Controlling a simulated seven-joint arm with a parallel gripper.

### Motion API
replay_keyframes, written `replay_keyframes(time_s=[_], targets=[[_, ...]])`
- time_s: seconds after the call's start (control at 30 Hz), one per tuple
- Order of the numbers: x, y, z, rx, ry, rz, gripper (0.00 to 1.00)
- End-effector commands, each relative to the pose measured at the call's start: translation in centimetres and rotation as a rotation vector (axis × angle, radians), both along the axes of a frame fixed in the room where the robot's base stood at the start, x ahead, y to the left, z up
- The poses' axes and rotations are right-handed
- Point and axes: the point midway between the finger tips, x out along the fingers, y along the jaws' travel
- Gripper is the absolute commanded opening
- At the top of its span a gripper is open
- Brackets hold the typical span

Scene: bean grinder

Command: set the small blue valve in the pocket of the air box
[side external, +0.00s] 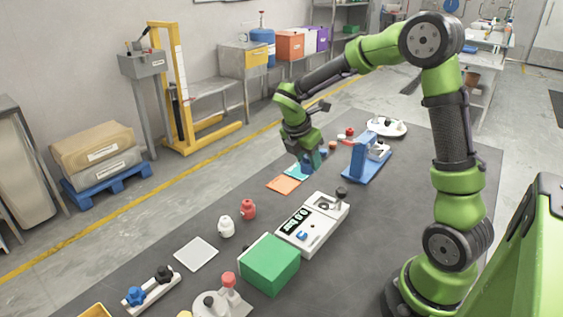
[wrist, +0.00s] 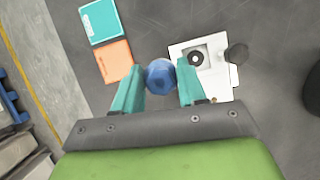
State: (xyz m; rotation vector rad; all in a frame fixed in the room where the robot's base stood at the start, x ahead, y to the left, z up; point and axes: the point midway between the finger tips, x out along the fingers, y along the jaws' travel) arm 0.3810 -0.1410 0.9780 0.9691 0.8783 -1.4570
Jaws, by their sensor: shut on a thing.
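My gripper (wrist: 160,85) is shut on the small blue valve (wrist: 160,74), which sits between its teal fingertips in the wrist view. In the side view my gripper (side external: 309,165) hangs above the mat near the teal and orange cards, behind the air box. The air box (side external: 318,238) is a white unit with a dark display.
A dark knob (side external: 341,192) stands at the air box's far corner. A green block (side external: 269,264) is close in front of the box. A blue stand (side external: 366,160) is right of my gripper. Orange (side external: 283,185) and teal (wrist: 101,21) cards lie flat. White (side external: 226,227) and red (side external: 248,209) pieces stand left.

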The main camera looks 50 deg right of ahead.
Motion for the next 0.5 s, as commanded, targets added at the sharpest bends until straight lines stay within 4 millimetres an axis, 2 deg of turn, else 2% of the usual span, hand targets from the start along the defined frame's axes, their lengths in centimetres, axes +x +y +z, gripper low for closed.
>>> replay_keyframes(time_s=[0.03,0.1,0.2,0.33,0.43,0.5], targets=[[-1.1,-0.4,0.3,0.000,-0.002,-0.170,0.09],[-2.7,-0.6,0.6,0.000,-0.001,-0.403,0.09],[-4.5,-0.6,0.9,0.001,-0.003,-0.676,0.09],[-5.6,-0.1,1.1,0.001,-0.002,-0.894,0.09],[-6.0,0.1,0.9,0.001,0.000,-0.974,0.09],[-6.1,0.2,-0.1,0.000,0.003,-0.996,0.09]])
